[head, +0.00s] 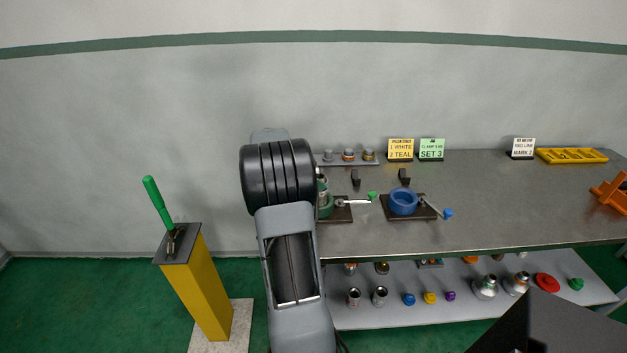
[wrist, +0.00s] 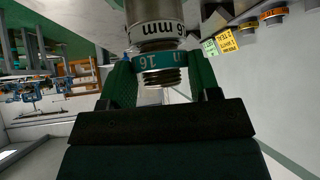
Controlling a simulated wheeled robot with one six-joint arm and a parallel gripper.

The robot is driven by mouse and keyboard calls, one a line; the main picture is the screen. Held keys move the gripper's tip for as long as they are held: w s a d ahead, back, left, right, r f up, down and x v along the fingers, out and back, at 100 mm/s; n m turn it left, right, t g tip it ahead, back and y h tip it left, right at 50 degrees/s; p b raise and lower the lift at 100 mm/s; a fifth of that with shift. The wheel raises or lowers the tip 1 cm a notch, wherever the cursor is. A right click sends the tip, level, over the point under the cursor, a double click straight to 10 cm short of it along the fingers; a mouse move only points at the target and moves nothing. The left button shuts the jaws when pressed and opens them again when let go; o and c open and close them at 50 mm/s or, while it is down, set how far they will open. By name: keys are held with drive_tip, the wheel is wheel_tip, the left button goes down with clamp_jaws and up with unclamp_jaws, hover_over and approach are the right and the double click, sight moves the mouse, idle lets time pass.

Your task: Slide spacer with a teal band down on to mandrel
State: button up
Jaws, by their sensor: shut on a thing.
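In the wrist view, which is upside down, my gripper (wrist: 160,66) is shut on the spacer with a teal band (wrist: 160,61), one dark green finger on each side. The spacer is around the steel mandrel, whose threaded end (wrist: 160,79) sticks out past it. Beyond the spacer, a steel sleeve with a white band (wrist: 157,29) is in line with it. I cannot tell whether the two touch. In the head view, steel shows above the green vise (head: 326,207), partly hidden behind my arm.
A blue vise (head: 403,202) stands to the right on the bench (head: 480,200). Behind are a rack of banded parts (head: 348,158) and a yellow sign (head: 400,149). A yellow post (head: 199,285) with a green lever stands left. The bench right of the blue vise is mostly clear.

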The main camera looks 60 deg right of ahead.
drive_tip(key=shift+f+b, duration=0.3)
drive_tip(key=shift+f, duration=0.05)
drive_tip(key=o, duration=1)
drive_tip(key=v, duration=1.4)
